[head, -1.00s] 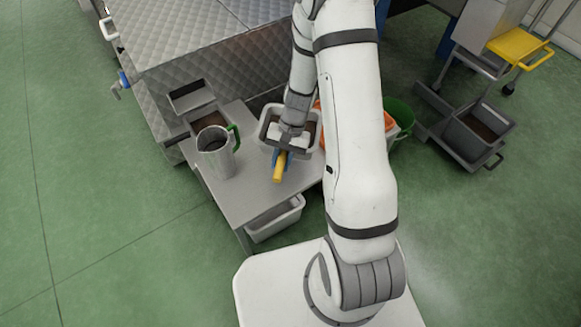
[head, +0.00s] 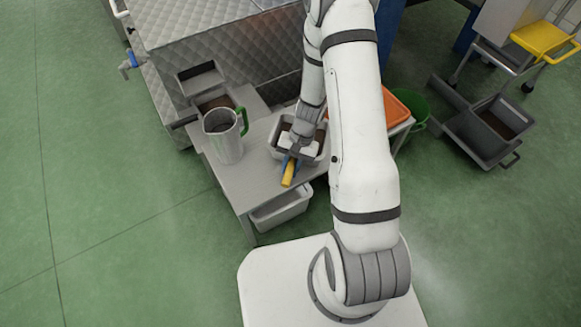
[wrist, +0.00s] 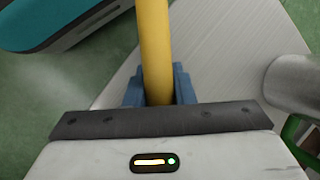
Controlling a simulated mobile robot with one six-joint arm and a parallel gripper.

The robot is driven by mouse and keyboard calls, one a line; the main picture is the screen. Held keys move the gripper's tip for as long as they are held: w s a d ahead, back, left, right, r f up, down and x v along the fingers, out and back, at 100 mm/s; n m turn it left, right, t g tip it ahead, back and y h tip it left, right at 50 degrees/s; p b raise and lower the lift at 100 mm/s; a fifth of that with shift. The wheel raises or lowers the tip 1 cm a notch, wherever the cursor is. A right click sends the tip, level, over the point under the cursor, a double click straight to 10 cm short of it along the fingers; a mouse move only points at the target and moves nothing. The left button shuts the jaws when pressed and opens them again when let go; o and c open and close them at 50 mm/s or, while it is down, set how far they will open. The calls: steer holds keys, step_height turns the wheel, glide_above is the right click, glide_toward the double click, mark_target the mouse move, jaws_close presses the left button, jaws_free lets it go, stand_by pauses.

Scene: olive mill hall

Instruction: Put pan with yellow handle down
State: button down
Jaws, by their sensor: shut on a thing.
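My gripper (head: 289,160) is shut on the yellow handle (head: 289,174), its blue fingers on either side. In the wrist view, the handle (wrist: 154,45) runs up between the fingers. A pale grey rectangular pan (head: 276,150) with a brown inside shows around and behind my wrist. The join between handle and pan is hidden. The pan is over the right part of the grey table (head: 238,188). I cannot tell whether it touches the top.
A metal jug (head: 222,140) with a green handle stands left of the pan. A pale bin (head: 281,209) is below the table. An orange-topped container (head: 397,106) and a green bucket (head: 416,105) are right of my arm. Bare tabletop lies in front of the jug.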

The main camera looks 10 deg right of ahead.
steer(key=c, duration=1.2)
jaws_free()
steer(key=shift+c, duration=0.2)
steer(key=p+v, duration=0.4)
steer(key=v, duration=0.8)
steer(key=s+r+n+t+h, duration=0.2)
steer(key=s+r, duration=0.5)
steer(key=r, duration=0.5)
steer(key=s+r+n+t+h, duration=0.2)
steer(key=s+r, duration=0.6)
steer(key=r, duration=0.4)
steer(key=shift+a+r+n, duration=0.2)
steer(key=shift+r+n, duration=0.2)
steer(key=shift+n, duration=0.1)
